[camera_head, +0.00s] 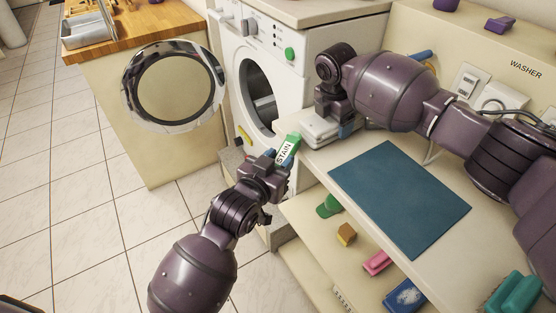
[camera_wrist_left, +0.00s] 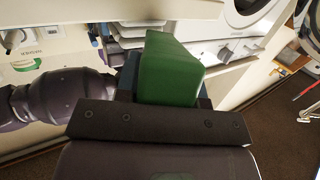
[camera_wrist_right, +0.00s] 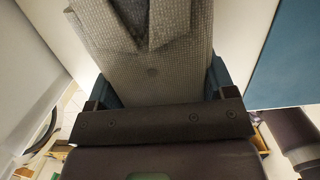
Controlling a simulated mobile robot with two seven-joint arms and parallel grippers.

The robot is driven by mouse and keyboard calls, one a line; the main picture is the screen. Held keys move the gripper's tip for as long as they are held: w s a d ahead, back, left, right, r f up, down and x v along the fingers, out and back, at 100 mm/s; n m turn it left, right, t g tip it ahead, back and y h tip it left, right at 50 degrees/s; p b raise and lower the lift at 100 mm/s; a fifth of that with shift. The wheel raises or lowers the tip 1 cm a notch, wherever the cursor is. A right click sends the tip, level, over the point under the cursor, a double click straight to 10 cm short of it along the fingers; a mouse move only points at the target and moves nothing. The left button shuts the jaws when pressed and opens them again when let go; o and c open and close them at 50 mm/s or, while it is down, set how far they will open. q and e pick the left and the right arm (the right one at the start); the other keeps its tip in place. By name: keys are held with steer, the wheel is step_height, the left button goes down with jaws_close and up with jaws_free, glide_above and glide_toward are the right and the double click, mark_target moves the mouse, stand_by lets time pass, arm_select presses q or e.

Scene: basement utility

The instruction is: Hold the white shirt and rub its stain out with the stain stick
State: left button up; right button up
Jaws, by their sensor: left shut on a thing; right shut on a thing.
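The white shirt (camera_head: 318,130) is folded flat at the far left corner of the shelf top. My right gripper (camera_head: 338,128) is shut on it; the right wrist view shows the collar and front of the shirt (camera_wrist_right: 150,70) between the fingers. The stain stick (camera_head: 286,152), white with green ends and the word STAIN, is in my left gripper (camera_head: 275,165), which is shut on it. It shows green in the left wrist view (camera_wrist_left: 170,75). The stick is just left of the shirt, seemingly apart from it. I cannot make out the stain.
A blue mat (camera_head: 400,197) lies on the shelf top (camera_head: 312,160), right of the shirt. The washer (camera_head: 290,75) stands behind with its round door (camera_head: 175,88) open. Lower shelves hold several small items, among them a pink one (camera_head: 377,263). Tiled floor at the left is clear.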

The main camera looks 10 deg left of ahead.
arm_select(q)
steer(key=shift+w+d, duration=0.25)
steer(key=shift+w, duration=0.05)
stand_by(1.3)
steer(key=shift+s+d, duration=0.45)
steer(key=shift+s, duration=0.05)
arm_select(e)
steer(key=shift+s, duration=0.1)
arm_select(q)
steer(key=shift+w+a, duration=0.8)
steer(key=shift+a, duration=0.2)
steer(key=shift+s+d, duration=0.8)
steer(key=shift+d, duration=0.1)
steer(key=shift+w, duration=0.1)
